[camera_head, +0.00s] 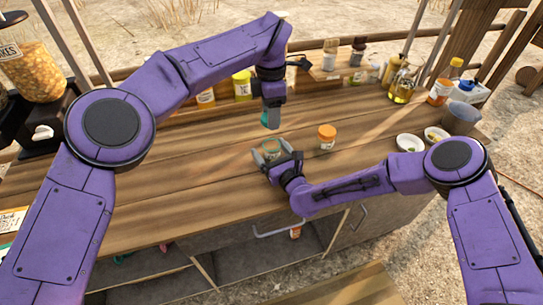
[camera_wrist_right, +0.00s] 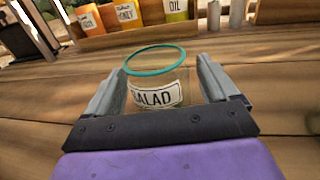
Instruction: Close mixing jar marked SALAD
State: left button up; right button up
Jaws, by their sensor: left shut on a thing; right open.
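The clear SALAD jar (camera_wrist_right: 158,88) stands upright on the wooden counter, with a teal ring at its rim and no lid over its mouth. It also shows in the head view (camera_head: 271,148). My right gripper (camera_wrist_right: 158,92) is open, its fingers on either side of the jar; I cannot tell whether they touch it. It is low at the counter in the head view (camera_head: 284,158). My left gripper (camera_head: 271,120) points down above and just behind the jar, shut on a small teal thing, probably the lid, mostly hidden by the fingers.
An orange-lidded jar (camera_head: 326,137) stands close to the right of the SALAD jar. Two white bowls (camera_head: 410,143) are farther right. A yellow container (camera_head: 242,86) and other jars line the counter's back. Bare counter lies to the left.

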pick_arm(q)
jog(key=shift+f, duration=0.1)
pick_arm(e)
jog(key=c, duration=1.5)
pick_arm(q)
jog(key=shift+d+f, duration=0.1)
jog(key=shift+f, duration=2.3)
jog(key=shift+f, duration=0.1)
jog(key=shift+f, duration=0.8)
jog(key=shift+f, duration=0.55)
pick_arm(e)
jog(key=shift+f, duration=0.1)
